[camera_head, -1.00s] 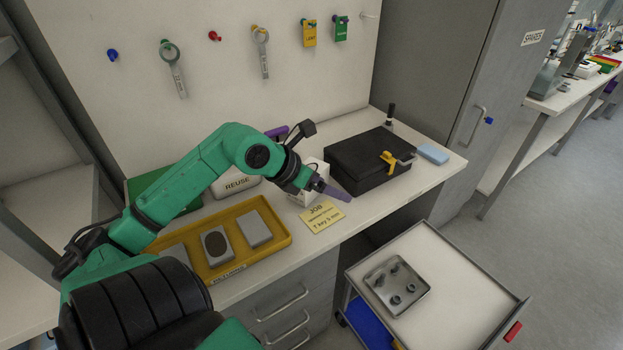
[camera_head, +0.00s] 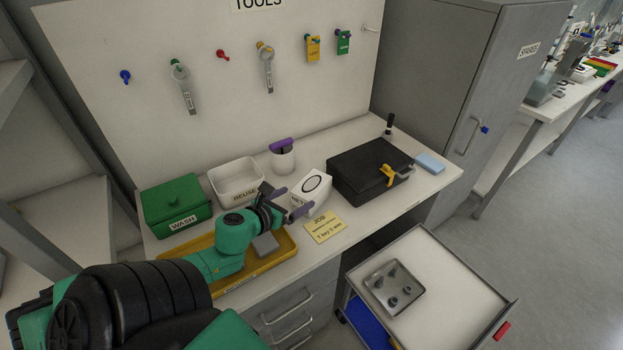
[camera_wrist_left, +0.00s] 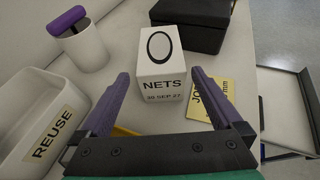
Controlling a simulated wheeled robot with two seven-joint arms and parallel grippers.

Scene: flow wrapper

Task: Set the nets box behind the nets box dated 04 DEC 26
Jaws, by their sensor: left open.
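One white nets box (camera_head: 312,188) stands upright on the bench, left of the black case. In the left wrist view the box (camera_wrist_left: 161,67) has a black oval ring on top and the front label NETS, with a date that looks like 30 SEP 27. No second nets box can be made out. My left gripper (camera_head: 291,201) is open, just in front and to the left of the box. In the left wrist view the purple fingers of the gripper (camera_wrist_left: 160,82) point at the box, one to each side, with nothing held. My right gripper is not in view.
A yellow JOB card (camera_head: 325,227) lies close in front of the box. The black case (camera_head: 368,170) is at right, the REUSE bin (camera_head: 236,180) and a purple-topped cup (camera_head: 282,160) behind left. A green WASH box (camera_head: 176,205) and yellow tray (camera_head: 285,248) are at left.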

